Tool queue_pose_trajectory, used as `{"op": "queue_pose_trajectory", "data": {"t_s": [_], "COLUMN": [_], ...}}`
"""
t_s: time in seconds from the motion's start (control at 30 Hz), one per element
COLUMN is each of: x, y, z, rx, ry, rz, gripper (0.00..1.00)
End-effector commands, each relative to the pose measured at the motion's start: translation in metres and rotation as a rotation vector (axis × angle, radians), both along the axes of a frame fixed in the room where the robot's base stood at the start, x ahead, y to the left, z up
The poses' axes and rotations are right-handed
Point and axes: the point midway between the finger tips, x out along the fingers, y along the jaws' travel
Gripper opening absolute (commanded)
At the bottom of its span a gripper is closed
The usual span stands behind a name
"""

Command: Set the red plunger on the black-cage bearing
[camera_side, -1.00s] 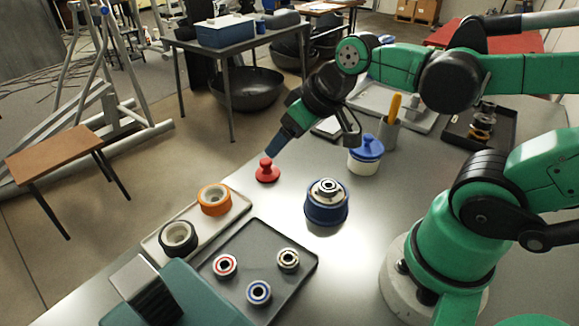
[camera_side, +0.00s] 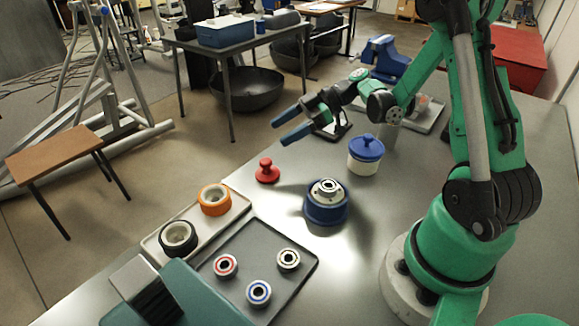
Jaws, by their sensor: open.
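The red plunger (camera_side: 267,171) stands upright on the table near its far left edge. A bearing with a dark ring (camera_side: 327,187) sits on top of a blue round base (camera_side: 326,210), to the right of the plunger. It looks like the black-cage bearing, but its cage is too small to tell surely. My gripper (camera_side: 279,132) is open and empty. Its two blue fingers point left, above and behind the plunger, apart from it.
A grey tray (camera_side: 235,248) holds bearings with red (camera_side: 225,265), blue (camera_side: 258,292) and tan (camera_side: 288,260) rings. An orange wheel (camera_side: 215,199) and a black wheel (camera_side: 178,238) sit on a lighter tray. A blue-lidded white jar (camera_side: 365,155) stands right of my gripper.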

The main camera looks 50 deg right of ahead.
Motion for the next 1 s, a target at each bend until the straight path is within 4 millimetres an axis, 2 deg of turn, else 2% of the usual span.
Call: {"op": "queue_pose_trajectory", "data": {"t_s": [0.2,0.53,0.8,1.0], "x": [0.0,0.0,0.023,0.026], "y": [0.0,0.001,0.034,0.038], "z": [-0.033,-0.054,-0.071,-0.074], "rx": [-0.001,-0.001,-0.002,-0.002], "ry": [0.002,0.003,0.004,0.005], "rz": [0.0,-0.001,0.002,0.0], "gripper": [0.7,0.7,0.7,0.7]}}
